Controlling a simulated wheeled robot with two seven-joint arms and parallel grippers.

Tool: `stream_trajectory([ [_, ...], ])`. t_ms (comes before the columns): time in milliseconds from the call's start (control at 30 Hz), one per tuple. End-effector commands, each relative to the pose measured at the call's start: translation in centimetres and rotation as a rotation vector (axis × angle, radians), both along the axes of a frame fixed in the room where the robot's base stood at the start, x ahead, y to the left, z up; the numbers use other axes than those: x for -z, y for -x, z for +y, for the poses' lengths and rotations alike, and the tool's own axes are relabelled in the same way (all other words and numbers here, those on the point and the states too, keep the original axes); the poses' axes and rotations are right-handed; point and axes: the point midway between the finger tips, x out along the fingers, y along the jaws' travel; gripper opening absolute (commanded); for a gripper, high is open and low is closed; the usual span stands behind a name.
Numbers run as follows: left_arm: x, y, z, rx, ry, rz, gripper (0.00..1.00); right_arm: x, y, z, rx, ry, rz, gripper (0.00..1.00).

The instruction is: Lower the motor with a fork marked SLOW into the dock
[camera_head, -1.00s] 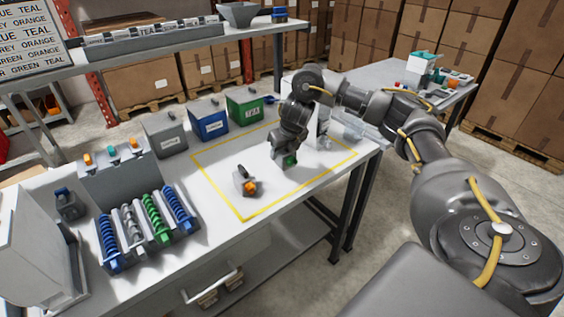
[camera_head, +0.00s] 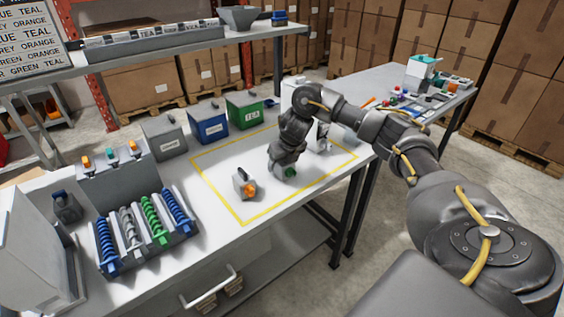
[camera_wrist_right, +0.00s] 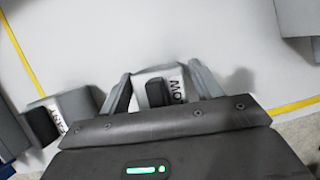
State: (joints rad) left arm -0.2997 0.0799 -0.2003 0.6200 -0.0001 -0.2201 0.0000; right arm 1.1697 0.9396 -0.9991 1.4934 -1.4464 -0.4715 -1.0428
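The motor under my right gripper (camera_head: 287,174) shows in the right wrist view as a light grey block (camera_wrist_right: 178,76) with a dark grip on top. Its label is upside down and partly hidden; the visible letters fit the end of SLOW. My right gripper's fingers are spread on either side of the block, low over the table. In the head view a green part shows below the gripper. A second motor (camera_head: 244,184) with an orange part stands to its left. The coil dispenser unit (camera_head: 145,237) is further left; I cannot tell its dock's exact place. My left gripper is not in view.
Grey, blue (camera_head: 209,126) and green (camera_head: 245,110) bins stand along the table's back. A yellow outline (camera_head: 243,222) surrounds the two motors. A dark block (camera_head: 66,207) and a large grey housing (camera_head: 35,245) stand at the left. The table between outline and dispenser is clear.

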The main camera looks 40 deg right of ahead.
Motion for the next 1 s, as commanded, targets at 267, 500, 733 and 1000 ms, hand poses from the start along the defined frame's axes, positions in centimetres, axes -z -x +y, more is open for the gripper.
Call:
stream_trajectory([
  [267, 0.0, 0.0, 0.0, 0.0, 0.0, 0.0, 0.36, 0.0, 0.0, 0.0, 0.0, 0.0, 0.0, 0.69],
  [500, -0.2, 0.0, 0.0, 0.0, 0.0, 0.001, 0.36, -1.6, 0.4, 0.0, -0.002, 0.002, -0.006, 0.69],
  [733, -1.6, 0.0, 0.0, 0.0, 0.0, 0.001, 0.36, -5.9, 2.1, 0.5, -0.002, 0.002, -0.006, 0.69],
  [1000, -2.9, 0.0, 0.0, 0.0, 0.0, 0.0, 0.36, -9.3, 3.7, 0.8, -0.002, 0.001, -0.002, 0.69],
])
